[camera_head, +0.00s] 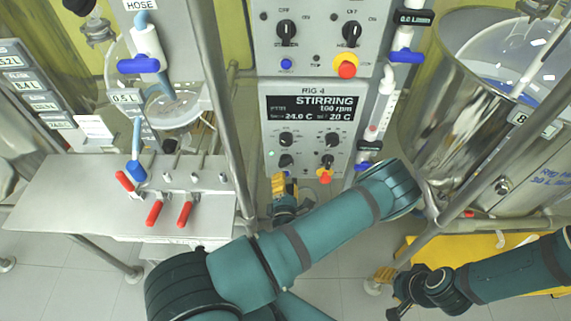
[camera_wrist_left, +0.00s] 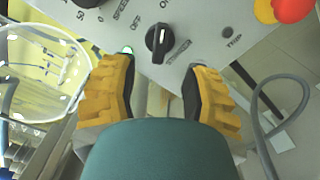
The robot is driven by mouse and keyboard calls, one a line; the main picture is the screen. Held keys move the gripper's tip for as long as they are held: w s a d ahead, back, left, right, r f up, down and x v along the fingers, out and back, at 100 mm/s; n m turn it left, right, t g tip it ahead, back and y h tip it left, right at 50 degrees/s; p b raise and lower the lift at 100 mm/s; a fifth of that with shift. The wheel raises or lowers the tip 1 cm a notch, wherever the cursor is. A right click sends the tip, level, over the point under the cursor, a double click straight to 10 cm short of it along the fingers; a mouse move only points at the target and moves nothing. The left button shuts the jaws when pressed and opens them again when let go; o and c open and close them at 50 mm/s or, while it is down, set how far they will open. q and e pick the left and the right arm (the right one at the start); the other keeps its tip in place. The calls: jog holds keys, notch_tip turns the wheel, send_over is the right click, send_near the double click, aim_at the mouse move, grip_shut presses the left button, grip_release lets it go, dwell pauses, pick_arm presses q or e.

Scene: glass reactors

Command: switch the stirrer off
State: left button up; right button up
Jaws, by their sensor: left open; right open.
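The rig 4 control panel (camera_head: 310,104) has a lit display reading STIRRING, 100 rpm. The black stirrer knob (camera_wrist_left: 158,42) sits on the grey panel by the labels OFF and STIRRER, with a lit green lamp (camera_wrist_left: 127,50) beside it. In the head view, the stirrer knob (camera_head: 286,160) is at the panel's lower left. My left gripper (camera_head: 284,184) is just below it, open; in the left wrist view, its yellow fingers (camera_wrist_left: 158,75) are apart and empty, with the knob beyond the gap. My right gripper (camera_head: 388,288) is open, low at the right, away from the panel.
A red and yellow emergency stop (camera_head: 325,176) is right of the stirrer knob. Another panel (camera_head: 318,55) is above. A steel bench (camera_head: 75,190) with red-handled valves (camera_head: 154,213) is left; a large steel vessel (camera_head: 435,110) is right. A grey cable (camera_wrist_left: 258,115) hangs near the right finger.

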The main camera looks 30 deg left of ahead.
aim_at(286, 166)
pick_arm(q)
jog(key=x, duration=0.7)
jog(key=shift+w+a+b, duration=0.1)
jog(key=shift+a+b, duration=0.05)
jog(key=shift+b, duration=0.25)
jog(key=shift+o, duration=0.3)
grip_shut()
jog(key=shift+r, duration=0.1)
